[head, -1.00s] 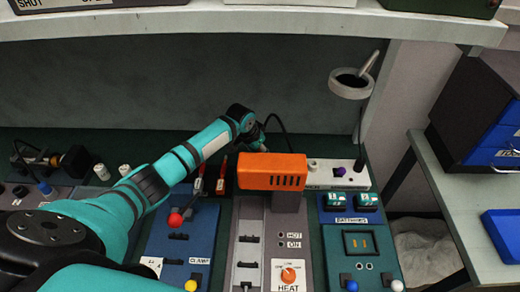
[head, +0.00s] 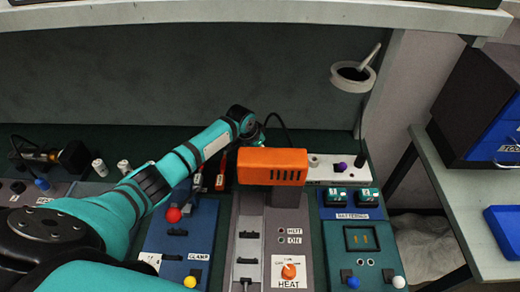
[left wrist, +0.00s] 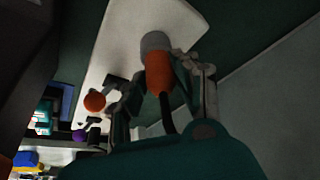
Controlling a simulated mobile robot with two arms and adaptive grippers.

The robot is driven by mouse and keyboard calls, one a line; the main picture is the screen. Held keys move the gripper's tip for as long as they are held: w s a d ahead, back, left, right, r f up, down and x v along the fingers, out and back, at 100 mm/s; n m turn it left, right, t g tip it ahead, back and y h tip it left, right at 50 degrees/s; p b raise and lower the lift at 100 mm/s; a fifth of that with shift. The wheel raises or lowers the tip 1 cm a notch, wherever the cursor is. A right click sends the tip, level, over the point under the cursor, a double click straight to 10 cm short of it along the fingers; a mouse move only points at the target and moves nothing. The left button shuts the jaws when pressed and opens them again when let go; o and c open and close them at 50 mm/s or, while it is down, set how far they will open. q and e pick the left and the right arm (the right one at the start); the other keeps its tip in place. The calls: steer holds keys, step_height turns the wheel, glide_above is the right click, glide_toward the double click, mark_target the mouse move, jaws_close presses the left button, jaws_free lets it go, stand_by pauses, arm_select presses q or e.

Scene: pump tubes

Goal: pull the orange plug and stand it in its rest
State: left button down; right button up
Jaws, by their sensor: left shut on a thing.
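The orange plug (left wrist: 158,75) shows in the left wrist view with a grey end (left wrist: 155,42) and a black cable running back toward my wrist. Its grey end is against or just over a white strip (left wrist: 115,40); I cannot tell whether it is seated. My left gripper (left wrist: 160,68) is shut on the plug, a finger on each side. In the head view my left gripper and the plug are mostly hidden behind an orange box (head: 272,166). The white strip (head: 325,174) shows to the right of that box. My right gripper is not in view.
A purple knob (head: 341,166) stands on the strip; an orange round knob (left wrist: 95,102) shows beside the plug. A grey ring holder (head: 352,77) stands at the right. A red-ball lever (head: 174,215) and heat panel (head: 289,270) are in front. A shelf (head: 260,14) hangs above.

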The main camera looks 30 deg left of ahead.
arm_select(q)
steer(key=c, duration=0.9)
jaws_free()
steer(key=v, duration=1.2)
